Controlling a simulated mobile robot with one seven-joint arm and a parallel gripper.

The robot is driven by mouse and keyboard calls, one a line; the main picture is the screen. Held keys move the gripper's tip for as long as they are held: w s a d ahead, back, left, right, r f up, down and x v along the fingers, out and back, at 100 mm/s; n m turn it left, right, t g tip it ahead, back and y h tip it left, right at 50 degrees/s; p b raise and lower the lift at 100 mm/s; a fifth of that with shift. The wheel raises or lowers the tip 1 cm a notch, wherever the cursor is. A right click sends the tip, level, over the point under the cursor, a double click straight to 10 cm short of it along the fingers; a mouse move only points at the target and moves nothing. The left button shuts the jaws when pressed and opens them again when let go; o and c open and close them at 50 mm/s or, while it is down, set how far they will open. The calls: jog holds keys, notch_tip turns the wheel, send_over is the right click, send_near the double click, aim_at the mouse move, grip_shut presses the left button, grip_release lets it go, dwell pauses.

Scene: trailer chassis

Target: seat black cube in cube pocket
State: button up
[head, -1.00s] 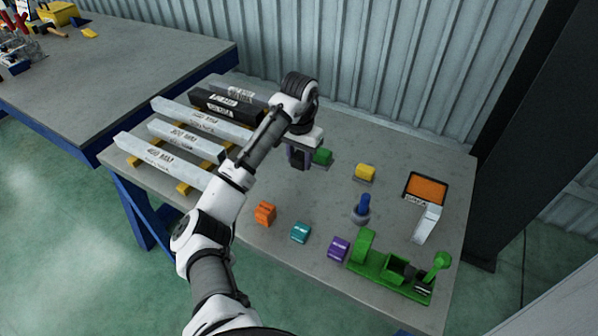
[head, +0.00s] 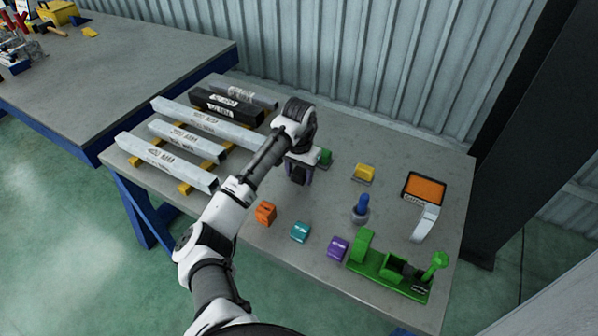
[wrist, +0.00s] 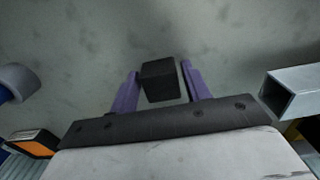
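The black cube (wrist: 161,82) is between the two purple fingertips of my gripper (wrist: 162,76) in the wrist view, one finger close along each side. In the head view my gripper (head: 299,174) points down over the middle of the table, with the dark cube (head: 297,177) between its fingers.
Orange (head: 265,213), teal (head: 300,232) and purple (head: 338,248) blocks lie along the front edge. A blue peg piece (head: 361,208), a yellow block (head: 364,173) and a green block (head: 325,157) stand farther back. Metal bars (head: 165,160) lie left; an orange-topped tray (head: 425,187) is right.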

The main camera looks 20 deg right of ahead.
aim_at(299, 172)
jog(key=shift+o, duration=0.9)
notch_tip(299, 172, up, 12)
jog(key=shift+r+b, duration=0.15)
jog(key=shift+b, duration=0.25)
